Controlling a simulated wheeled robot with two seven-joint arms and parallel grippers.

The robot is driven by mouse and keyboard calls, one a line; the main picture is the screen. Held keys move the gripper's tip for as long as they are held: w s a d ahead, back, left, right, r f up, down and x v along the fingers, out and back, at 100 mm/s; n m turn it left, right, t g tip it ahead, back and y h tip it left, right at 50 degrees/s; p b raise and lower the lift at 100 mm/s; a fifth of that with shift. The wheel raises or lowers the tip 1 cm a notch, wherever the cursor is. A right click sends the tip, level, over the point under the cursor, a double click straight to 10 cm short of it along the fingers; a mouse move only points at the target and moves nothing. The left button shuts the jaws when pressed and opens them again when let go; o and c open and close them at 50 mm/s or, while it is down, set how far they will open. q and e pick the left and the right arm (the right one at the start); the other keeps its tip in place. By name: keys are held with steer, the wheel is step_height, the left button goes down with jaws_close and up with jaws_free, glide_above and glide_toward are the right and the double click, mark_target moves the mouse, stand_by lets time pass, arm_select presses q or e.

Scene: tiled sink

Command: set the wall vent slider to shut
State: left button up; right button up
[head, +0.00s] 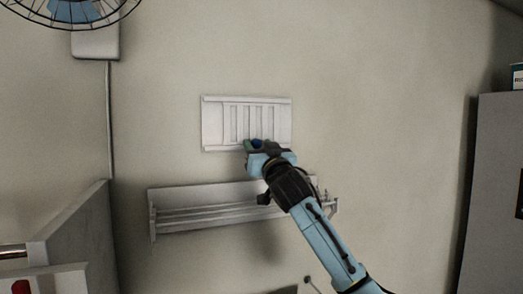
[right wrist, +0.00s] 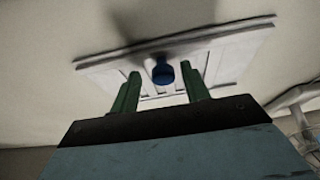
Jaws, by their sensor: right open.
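The white wall vent (head: 213,123) is fixed to the wall at the middle of the head view, with upright slats and openings showing. In the right wrist view the vent plate (right wrist: 236,50) fills the top, and a blue round knob (right wrist: 163,73) stands out from it. My right gripper (head: 253,145) is at the vent's lower edge. In the right wrist view its two green fingers (right wrist: 160,78) are apart, with the knob appearing between their tips; I cannot tell whether they touch it. In the head view the gripper partly covers the knob. My left gripper is not in view.
A grey wall shelf (head: 185,213) with a rail sits just below the vent, behind my right forearm. A fan (head: 70,12) is at the top left. A tall grey cabinet (head: 492,190) stands at the right. The wall around the vent is clear.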

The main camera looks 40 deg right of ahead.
steer(key=b+v, duration=0.5)
steer(key=v, duration=0.8)
steer(key=shift+s, duration=0.25)
